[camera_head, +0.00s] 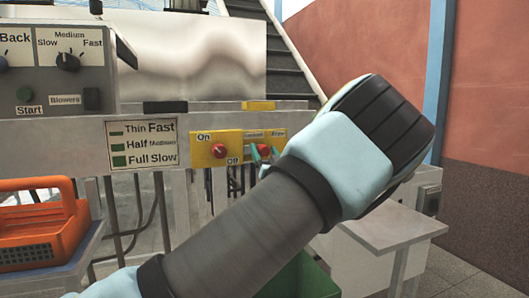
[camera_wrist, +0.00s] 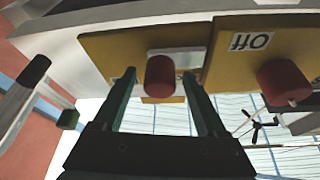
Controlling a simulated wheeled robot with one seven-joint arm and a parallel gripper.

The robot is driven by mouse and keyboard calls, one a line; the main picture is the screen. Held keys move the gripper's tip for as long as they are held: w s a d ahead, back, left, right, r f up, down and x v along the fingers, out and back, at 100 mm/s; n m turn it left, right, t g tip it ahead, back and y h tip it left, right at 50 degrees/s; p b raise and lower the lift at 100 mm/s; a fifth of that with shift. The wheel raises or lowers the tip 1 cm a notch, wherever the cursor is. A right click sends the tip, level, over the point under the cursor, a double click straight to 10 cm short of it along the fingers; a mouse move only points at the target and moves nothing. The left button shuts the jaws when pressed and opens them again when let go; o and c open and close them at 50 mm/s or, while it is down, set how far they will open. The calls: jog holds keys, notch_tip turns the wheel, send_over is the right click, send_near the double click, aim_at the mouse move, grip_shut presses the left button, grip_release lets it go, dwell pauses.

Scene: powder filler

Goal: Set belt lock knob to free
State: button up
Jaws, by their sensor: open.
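A red knob (camera_head: 264,150) sits on the right yellow panel (camera_head: 279,137), under small labels I cannot read clearly; I take it as the belt lock knob. In the wrist view, which is upside down, this red knob (camera_wrist: 160,76) stands between the two teal fingers of my gripper (camera_wrist: 158,84). The fingers are apart, one on each side of it, with gaps showing; I cannot tell how far the tips reach along it. In the head view my gripper (camera_head: 262,160) is mostly hidden behind my forearm, with its fingertips at the panel.
A second red knob (camera_head: 218,151) with On and Off labels is on the yellow panel just left; it also shows in the wrist view (camera_wrist: 283,82). A speed sign (camera_head: 143,144) is further left. An orange crate (camera_head: 40,222) and a white table (camera_head: 395,228) stand lower.

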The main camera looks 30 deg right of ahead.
jog(key=shift+c, duration=0.3)
grip_shut()
dwell(1.0)
